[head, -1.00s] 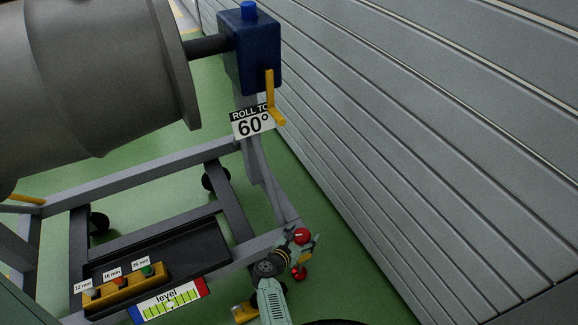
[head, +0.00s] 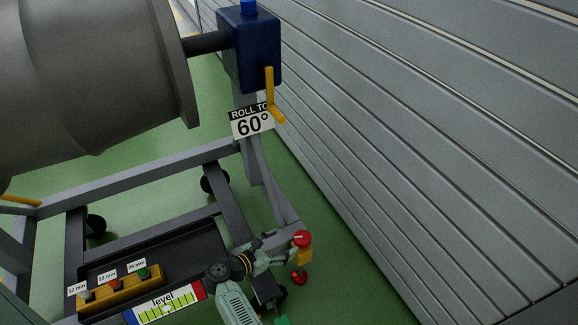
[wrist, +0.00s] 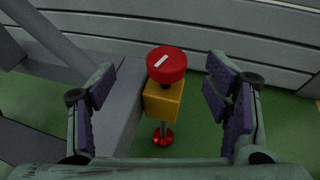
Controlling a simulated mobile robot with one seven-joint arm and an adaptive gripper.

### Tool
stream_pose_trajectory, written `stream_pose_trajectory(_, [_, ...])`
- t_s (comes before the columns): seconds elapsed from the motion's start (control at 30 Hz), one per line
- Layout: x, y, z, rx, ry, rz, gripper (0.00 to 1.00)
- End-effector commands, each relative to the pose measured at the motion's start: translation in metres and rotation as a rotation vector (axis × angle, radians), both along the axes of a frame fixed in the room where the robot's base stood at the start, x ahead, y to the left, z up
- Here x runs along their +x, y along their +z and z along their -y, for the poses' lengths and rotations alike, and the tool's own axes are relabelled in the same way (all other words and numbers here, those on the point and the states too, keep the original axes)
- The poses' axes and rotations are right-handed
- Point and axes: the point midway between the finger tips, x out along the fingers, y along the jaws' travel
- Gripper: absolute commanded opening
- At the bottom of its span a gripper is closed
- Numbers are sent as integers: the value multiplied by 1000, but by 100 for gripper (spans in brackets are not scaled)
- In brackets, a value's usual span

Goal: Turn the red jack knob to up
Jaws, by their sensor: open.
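The red jack knob (head: 302,238) sits on top of a yellow block (head: 302,257) at the near right corner of the grey stand. In the wrist view the knob (wrist: 166,64) is a round red disc with a white mark on its top, above the yellow block (wrist: 163,102). A thin rod runs down from the block to a red foot (wrist: 163,137) near the floor. My gripper (wrist: 165,85) is open, with one purple-padded finger on each side of the knob and block, apart from both. In the head view my gripper (head: 277,251) is just left of the knob.
A level gauge (head: 166,303) and a yellow block with labelled buttons (head: 122,290) are on the stand's near side. A blue gearbox (head: 252,48) with a yellow crank stands behind, above a "ROLL TO 60°" sign (head: 252,122). A ribbed grey wall (head: 430,140) bounds the right.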

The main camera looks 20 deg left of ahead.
Motion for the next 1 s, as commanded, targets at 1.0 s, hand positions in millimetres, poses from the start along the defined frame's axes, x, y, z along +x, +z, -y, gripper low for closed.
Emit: stream_pose_trajectory(1.0, [118, 159, -27, -264, -63, 684, 71])
